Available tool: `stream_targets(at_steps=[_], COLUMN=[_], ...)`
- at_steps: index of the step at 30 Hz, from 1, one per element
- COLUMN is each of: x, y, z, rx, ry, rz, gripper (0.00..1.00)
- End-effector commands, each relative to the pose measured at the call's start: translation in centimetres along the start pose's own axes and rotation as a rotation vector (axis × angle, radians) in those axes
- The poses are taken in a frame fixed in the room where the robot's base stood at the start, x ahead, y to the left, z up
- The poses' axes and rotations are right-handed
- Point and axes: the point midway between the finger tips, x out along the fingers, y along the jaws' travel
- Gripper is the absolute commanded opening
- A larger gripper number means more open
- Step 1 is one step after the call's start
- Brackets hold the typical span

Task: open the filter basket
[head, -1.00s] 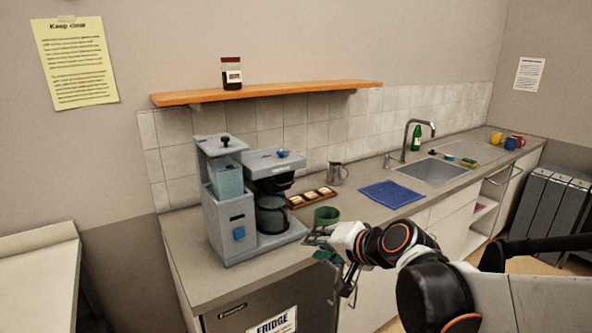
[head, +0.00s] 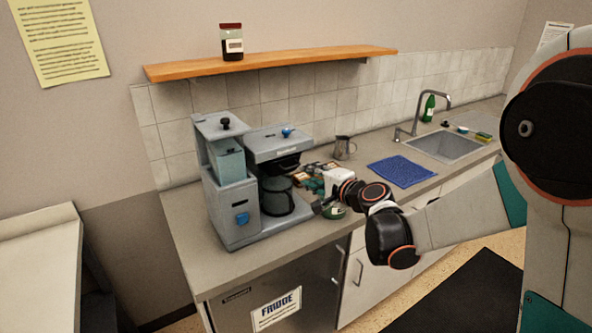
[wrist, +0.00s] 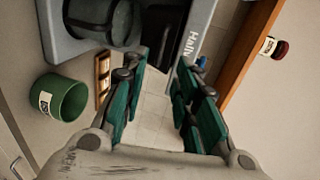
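The grey coffee maker (head: 230,205) stands on the counter with its head over a dark glass carafe (head: 280,202). The black filter basket (head: 284,164) sits under that head, above the carafe, and looks closed. In the wrist view the basket (wrist: 160,28) is a dark shape between the carafe (wrist: 100,22) and the lettered head panel (wrist: 190,42). My gripper (head: 318,190) is just right of the machine's front. In the wrist view my gripper (wrist: 162,62) has its teal fingers apart with nothing between them, pointing toward the basket, apparently not touching it.
A green cup (wrist: 62,98) stands close by my gripper, beside a wooden tray (wrist: 103,75). A metal jug (head: 343,147) and blue mat (head: 401,171) lie farther right. A wooden shelf (head: 270,64) with a jar (head: 232,42) runs above.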

Motion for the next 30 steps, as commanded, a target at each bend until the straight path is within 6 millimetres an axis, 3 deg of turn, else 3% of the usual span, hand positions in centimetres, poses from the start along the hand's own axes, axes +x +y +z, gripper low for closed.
stream_targets(at_steps=[6, 12, 18, 27, 30], x=[4.5, 7.4, 8.7, 8.9, 8.8], y=[0.1, 0.1, 0.0, 0.0, 0.0], z=[0.1, 0.0, 0.1, 0.0, 0.0], rx=[-0.001, 0.0, -0.001, -0.001, -0.001], ry=[-0.002, 0.0, -0.001, 0.0, 0.0], rz=[0.0, 0.0, 0.0, 0.0, 0.0], gripper=[0.28, 0.28, 0.28, 0.28, 0.05])
